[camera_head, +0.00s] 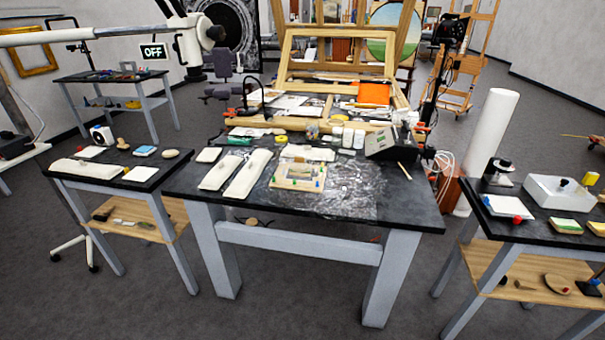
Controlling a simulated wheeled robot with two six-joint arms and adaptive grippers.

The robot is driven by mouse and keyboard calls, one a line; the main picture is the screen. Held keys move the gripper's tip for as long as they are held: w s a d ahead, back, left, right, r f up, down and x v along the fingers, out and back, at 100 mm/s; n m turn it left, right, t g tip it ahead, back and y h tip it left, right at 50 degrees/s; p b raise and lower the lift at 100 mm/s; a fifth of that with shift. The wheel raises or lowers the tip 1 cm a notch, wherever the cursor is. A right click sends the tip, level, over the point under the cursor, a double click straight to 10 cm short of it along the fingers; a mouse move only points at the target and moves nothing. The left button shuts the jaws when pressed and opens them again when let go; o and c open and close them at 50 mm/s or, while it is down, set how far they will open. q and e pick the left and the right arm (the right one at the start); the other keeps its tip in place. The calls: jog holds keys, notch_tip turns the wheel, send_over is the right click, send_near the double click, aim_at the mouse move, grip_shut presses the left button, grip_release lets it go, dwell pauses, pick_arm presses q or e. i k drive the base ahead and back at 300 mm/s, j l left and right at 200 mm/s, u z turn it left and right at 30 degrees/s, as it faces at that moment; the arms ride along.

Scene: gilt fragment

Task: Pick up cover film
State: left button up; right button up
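The cover film (347,192) is a clear, crinkled, shiny sheet. It lies on the dark top of the middle table (415,212), right of centre and near the front edge. Its left side meets a small wooden board (287,183) that carries a pale piece with several coloured pegs around it. Whether the film passes over or under the board's edge is hard to tell. I cannot make out either of my grippers in this view.
Two long white cushions (247,174) lie left of the board. Jars (348,138), a grey device (388,143) and a wooden easel frame (337,73) stand behind. Side tables with tools flank the middle table at left (108,184) and right (525,229). Floor in front is clear.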

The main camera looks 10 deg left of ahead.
aim_at(293, 175)
jog(key=i+j, duration=0.15)
jog(key=j, duration=0.2)
jog(key=i+j, duration=0.2)
jog(key=i+j+z, duration=0.1)
jog(key=j, duration=0.35)
jog(key=i+j, duration=0.2)
jog(key=j, duration=0.15)
jog(key=i+j, duration=0.15)
jog(key=j, duration=0.2)
jog(key=i+j+z, duration=0.1)
jog(key=j, duration=0.25)
jog(key=i+j, duration=0.2)
jog(key=j, duration=0.15)
jog(key=i+j, duration=0.15)
jog(key=j, duration=0.2)
jog(key=z, duration=0.05)
